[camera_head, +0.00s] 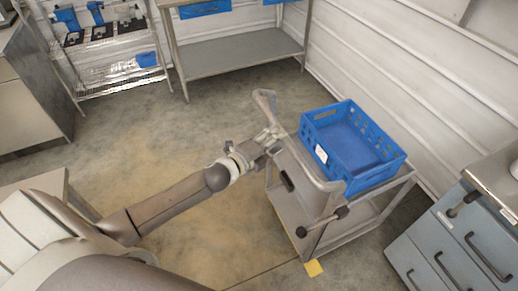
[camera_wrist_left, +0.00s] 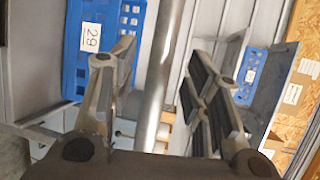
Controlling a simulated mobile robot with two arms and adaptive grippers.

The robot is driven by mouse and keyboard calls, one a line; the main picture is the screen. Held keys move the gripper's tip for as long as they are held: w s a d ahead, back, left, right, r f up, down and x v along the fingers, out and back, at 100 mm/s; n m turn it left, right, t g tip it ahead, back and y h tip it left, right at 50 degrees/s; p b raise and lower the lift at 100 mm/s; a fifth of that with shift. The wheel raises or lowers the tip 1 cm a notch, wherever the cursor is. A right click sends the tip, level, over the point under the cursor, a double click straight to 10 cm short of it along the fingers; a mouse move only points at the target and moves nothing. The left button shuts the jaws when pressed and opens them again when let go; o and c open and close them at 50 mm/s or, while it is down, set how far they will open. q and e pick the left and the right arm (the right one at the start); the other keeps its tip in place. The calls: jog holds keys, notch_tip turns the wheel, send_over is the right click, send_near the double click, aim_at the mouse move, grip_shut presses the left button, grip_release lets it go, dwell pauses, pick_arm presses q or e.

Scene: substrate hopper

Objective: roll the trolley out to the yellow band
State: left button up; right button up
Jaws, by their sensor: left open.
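My left gripper (camera_head: 273,136) is at the handle. In the left wrist view the open fingers (camera_wrist_left: 160,72) stand either side of the handle bar (camera_wrist_left: 163,70), with gaps visible on both sides. A small yellow patch (camera_head: 314,267) lies on the floor by the trolley's near corner; I cannot tell if it belongs to the band. My right gripper is not in view.
A blue-grey drawer cabinet (camera_head: 452,245) stands to the right, near the trolley. A white panelled wall (camera_head: 400,80) runs behind it. A workbench (camera_head: 245,52) and a wire rack (camera_head: 105,55) are at the back. The floor (camera_head: 160,140) left of the trolley is open.

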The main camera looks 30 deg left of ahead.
pick_arm(q)
jog(key=v, duration=0.7)
jog(key=shift+s, duration=0.3)
jog(key=shift+r, duration=0.1)
jog(key=s+a+f+n+g+y, duration=0.2)
jog(key=s+f+n, duration=0.2)
jog(key=f, duration=0.7)
jog(key=s+a+f+n+g+y, duration=0.1)
jog(key=s+a+f+n+g, duration=0.2)
jog(key=f, duration=0.8)
jog(key=s+a+f+n+g+y, duration=0.2)
jog(key=s+f+n, duration=0.3)
jog(key=f, duration=0.6)
jog(key=s+d+f+n+g, duration=0.2)
jog(key=s+f, duration=0.3)
jog(key=s, duration=0.5)
jog(key=s+d+f+n+g, duration=0.3)
jog(key=s+f, duration=0.3)
jog(key=s, duration=0.4)
jog(key=s+d+f+n+g, duration=0.2)
jog(key=s+d+f, duration=0.2)
jog(key=s, duration=0.7)
notch_tip(320, 180, down, 2)
jog(key=shift+d+f+h, duration=0.1)
jog(key=shift+d+h, duration=0.1)
jog(key=shift+h, duration=0.2)
jog(key=shift+w, duration=0.1)
